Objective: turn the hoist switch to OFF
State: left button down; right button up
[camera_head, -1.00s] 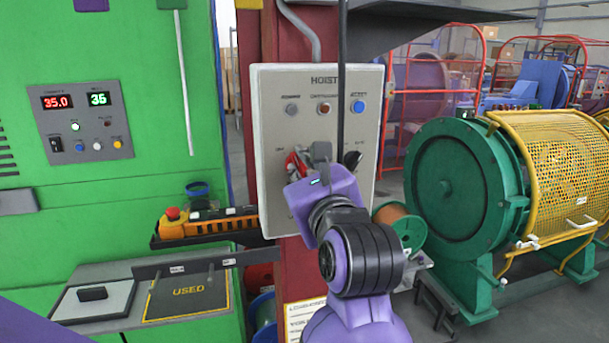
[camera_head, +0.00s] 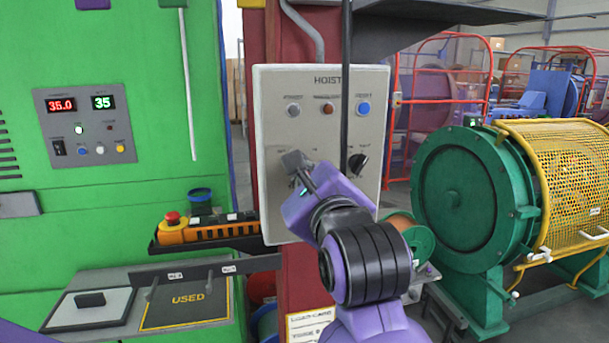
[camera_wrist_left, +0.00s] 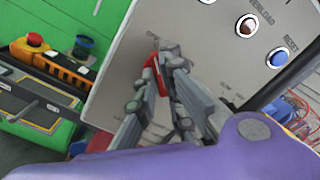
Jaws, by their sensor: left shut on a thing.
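The grey hoist panel (camera_head: 275,110) is upright on a red post, with HOIST printed at its top. My left gripper (camera_head: 296,166) reaches its lower left part from below, fingers tilted to the upper left. In the left wrist view the gripper (camera_wrist_left: 164,64) is shut around a red switch handle (camera_wrist_left: 152,76), which it partly covers. In the head view the fingers and wrist hide that handle, so its pointing direction cannot be told there. A black knob (camera_head: 358,163) sits free at the panel's lower right. My right gripper is not in view.
A row of three buttons, the right one blue (camera_head: 363,109), lies above the gripper. A dark vertical bar (camera_head: 345,80) passes before the panel. An orange control box (camera_head: 205,230) is on a shelf at left. A green drum machine (camera_head: 460,190) stands at right.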

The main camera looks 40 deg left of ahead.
aim_at(299, 110)
pick_arm(q)
jog(key=c, duration=1.9)
grip_release()
jog(key=shift+o, duration=0.2)
notch_tip(299, 110, up, 10)
jog(key=shift+r, duration=0.1)
